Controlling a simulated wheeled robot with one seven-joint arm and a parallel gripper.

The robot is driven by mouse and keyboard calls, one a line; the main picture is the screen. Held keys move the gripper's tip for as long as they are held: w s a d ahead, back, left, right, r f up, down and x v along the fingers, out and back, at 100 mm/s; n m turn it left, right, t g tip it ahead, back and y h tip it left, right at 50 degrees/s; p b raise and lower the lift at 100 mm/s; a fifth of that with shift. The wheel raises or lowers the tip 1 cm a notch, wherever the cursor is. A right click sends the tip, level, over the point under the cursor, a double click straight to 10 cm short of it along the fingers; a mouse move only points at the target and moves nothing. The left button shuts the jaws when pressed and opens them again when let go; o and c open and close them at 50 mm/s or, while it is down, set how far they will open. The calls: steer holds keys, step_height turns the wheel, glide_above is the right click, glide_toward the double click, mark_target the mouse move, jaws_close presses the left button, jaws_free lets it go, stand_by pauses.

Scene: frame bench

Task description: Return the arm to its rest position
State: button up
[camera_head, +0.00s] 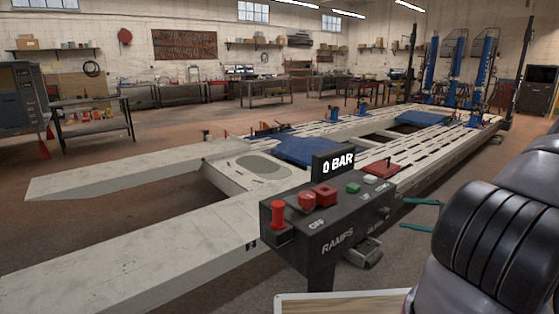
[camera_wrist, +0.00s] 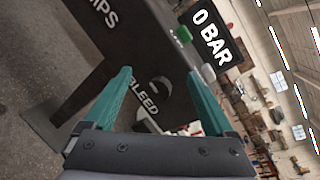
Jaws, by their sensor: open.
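My gripper (camera_head: 404,213) has two teal fingers spread apart, with nothing visible between them. In the head view it is just right of the dark control console (camera_head: 335,238), partly hidden by my arm at the right edge. In the wrist view my gripper (camera_wrist: 158,74) faces the console side marked BLEED (camera_wrist: 143,93). A dark rounded knob or handle (camera_wrist: 160,84) shows between the fingers there. Whether the fingers touch the console cannot be told. The display (camera_head: 333,164) on the console reads 0 BAR.
The console carries red buttons (camera_head: 325,194), a red lamp-like post (camera_head: 278,216) and a green button (camera_head: 353,188). A long pale frame bench (camera_head: 105,238) with ramps stretches behind it. Blue lift posts (camera_head: 456,65) stand at the back right.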

steer(key=s+a+r+n+g+h, duration=0.2)
steer(key=a+r+n+g, duration=0.15)
steer(key=r, duration=0.35)
steer(key=s+a+r+n+g+h, duration=0.2)
steer(key=a+r, duration=0.3)
steer(key=r, duration=0.3)
steer(key=s+a+r+n+g+h, duration=0.2)
steer(key=a+r+n+g+h, duration=0.15)
steer(key=r, duration=0.35)
steer(key=s+a+r+n+t+h, duration=0.1)
steer(key=s+a+r+t, duration=0.2)
steer(key=s+r, duration=0.3)
steer(key=s+a+r+n+t+h, duration=0.2)
steer(key=s+r, duration=0.4)
steer(key=r, duration=0.4)
steer(key=shift+s+a+t, duration=0.4)
steer(key=shift+a+t, duration=0.5)
steer(key=shift+h, duration=0.25)
